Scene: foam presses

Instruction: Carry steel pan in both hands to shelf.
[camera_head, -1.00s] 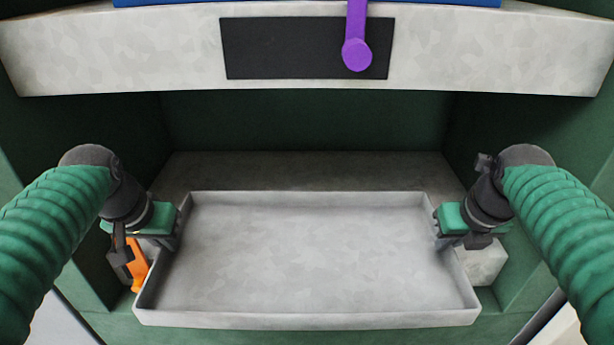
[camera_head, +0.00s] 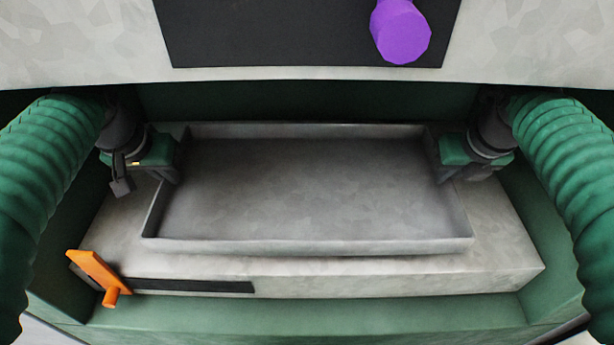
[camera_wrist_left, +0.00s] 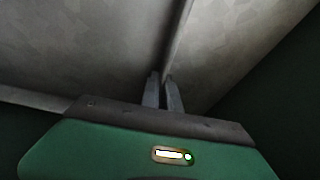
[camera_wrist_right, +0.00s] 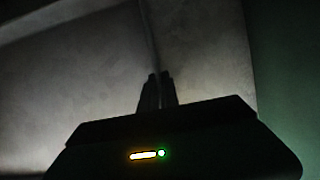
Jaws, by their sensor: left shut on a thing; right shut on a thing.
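The steel pan (camera_head: 310,190) is a wide, shallow, empty grey tray in the middle of the head view. It is over the grey metal slab (camera_head: 400,277) inside the green press; I cannot tell whether it touches the slab. My left gripper (camera_head: 172,168) is shut on the pan's left wall, and its fingers also show closed on the wall in the left wrist view (camera_wrist_left: 163,90). My right gripper (camera_head: 443,168) is shut on the right wall, seen also in the right wrist view (camera_wrist_right: 156,90). No separate shelf can be made out.
An upper metal block with a black panel (camera_head: 270,30) and a purple knob (camera_head: 400,32) hangs above and in front. An orange lever (camera_head: 97,272) stands at the slab's front left, beside a dark slot (camera_head: 190,286). Green side walls stand close to both grippers.

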